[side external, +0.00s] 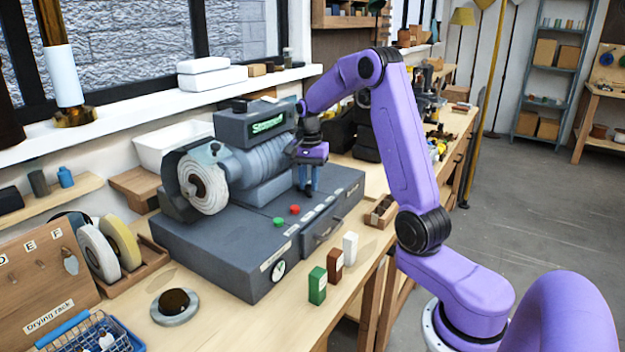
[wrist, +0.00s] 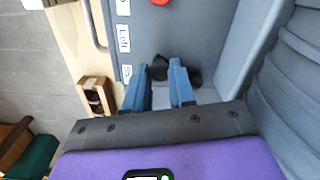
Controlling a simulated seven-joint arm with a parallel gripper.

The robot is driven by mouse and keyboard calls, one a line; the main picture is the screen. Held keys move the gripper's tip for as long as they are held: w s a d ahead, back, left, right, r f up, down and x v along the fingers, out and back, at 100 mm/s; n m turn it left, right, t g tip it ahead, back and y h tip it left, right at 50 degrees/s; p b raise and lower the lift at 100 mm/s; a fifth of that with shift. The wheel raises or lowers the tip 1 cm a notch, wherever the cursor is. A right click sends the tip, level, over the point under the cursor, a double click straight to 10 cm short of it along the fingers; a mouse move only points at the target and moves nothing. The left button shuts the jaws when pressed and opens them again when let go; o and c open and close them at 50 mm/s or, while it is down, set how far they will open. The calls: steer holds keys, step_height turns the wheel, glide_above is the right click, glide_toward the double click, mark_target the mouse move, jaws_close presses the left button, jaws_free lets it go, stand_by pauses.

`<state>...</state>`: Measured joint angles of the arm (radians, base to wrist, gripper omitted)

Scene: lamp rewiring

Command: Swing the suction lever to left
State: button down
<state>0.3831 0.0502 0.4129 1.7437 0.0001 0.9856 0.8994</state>
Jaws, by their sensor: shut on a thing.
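The suction lever (wrist: 158,70) is a small black handle on the top of the grey machine base, between my fingertips in the wrist view. My gripper (wrist: 160,82) has blue fingers and is shut on the lever. In the side external view my gripper (side external: 309,186) reaches down to the right part of the base top, and the lever is mostly hidden there. White position labels run along the base edge; one in the wrist view reads "Left" (wrist: 124,39), and another beside my fingers is partly covered.
The grey machine (side external: 210,245) carries a ribbed drum and white wheel (side external: 205,185). Red (side external: 295,209) and green (side external: 278,222) buttons sit on its top. Green (side external: 317,286), brown and white blocks stand before it. A small wooden box (side external: 380,211) lies to the right.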

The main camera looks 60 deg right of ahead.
mark_target(307, 185)
steer(key=shift+w+a+r+m, duration=0.1)
steer(key=shift+w+a+m, duration=0.1)
steer(key=shift+m, duration=0.2)
steer(key=c, duration=0.9)
jaws_free()
steer(key=shift+c, duration=0.2)
steer(key=shift+r, duration=0.1)
step_height(307, 185, up, 17)
